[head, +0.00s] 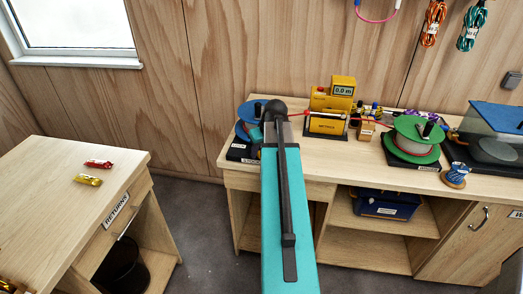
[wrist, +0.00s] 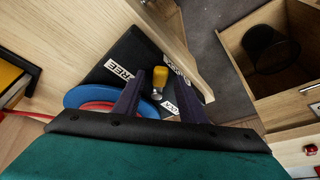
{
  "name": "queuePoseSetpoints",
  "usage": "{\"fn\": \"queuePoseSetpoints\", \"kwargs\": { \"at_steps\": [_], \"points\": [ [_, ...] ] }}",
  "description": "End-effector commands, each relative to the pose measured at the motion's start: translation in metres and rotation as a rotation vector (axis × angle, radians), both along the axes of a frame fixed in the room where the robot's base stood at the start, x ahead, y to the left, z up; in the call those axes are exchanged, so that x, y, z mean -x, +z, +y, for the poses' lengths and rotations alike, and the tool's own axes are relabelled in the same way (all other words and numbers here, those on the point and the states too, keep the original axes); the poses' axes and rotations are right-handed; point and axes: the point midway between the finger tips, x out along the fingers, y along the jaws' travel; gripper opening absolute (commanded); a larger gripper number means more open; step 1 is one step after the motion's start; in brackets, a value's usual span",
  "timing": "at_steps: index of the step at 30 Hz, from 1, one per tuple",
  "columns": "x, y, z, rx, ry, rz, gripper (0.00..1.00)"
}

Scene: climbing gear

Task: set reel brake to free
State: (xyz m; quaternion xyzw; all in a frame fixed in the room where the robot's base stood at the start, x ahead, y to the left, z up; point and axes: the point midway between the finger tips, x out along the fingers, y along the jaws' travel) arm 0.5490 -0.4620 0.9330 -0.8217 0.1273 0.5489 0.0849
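In the wrist view the reel brake lever has a yellow knob (wrist: 159,76) on a dark base plate (wrist: 133,48). Two more white labels, partly hidden, lie near the right finger. The blue reel (wrist: 84,96) is beside the left finger. It also shows in the head view (head: 246,112) at the bench's left end, partly behind my arm. My gripper (wrist: 158,72) is open, its dark fingers on either side of the knob in the picture. Contact cannot be told. In the head view my arm hides the lever.
A yellow meter (head: 342,86) and a green reel (head: 417,133) stand farther right on the bench (head: 350,158). A red line runs from the blue reel towards the meter. A separate returns table (head: 60,205) is at left, with grey floor between.

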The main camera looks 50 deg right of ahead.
Motion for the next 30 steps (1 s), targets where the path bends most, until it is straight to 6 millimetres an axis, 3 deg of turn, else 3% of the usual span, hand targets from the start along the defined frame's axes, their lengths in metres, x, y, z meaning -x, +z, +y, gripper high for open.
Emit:
{"fn": "queuePoseSetpoints", "kwargs": {
  "at_steps": [10,15,17,30],
  "points": [
    [-0.0004,-0.0015,-0.0001,0.0,0.0,0.0,0.36],
    [-0.0003,-0.0014,-0.0003,0.0,0.0,0.0,0.07],
    [-0.0002,-0.0014,-0.0002,0.0,0.0,0.0,0.0],
    [0.0006,-0.0014,-0.0057,0.0,0.086,0.0,0.0]
  ]
}}
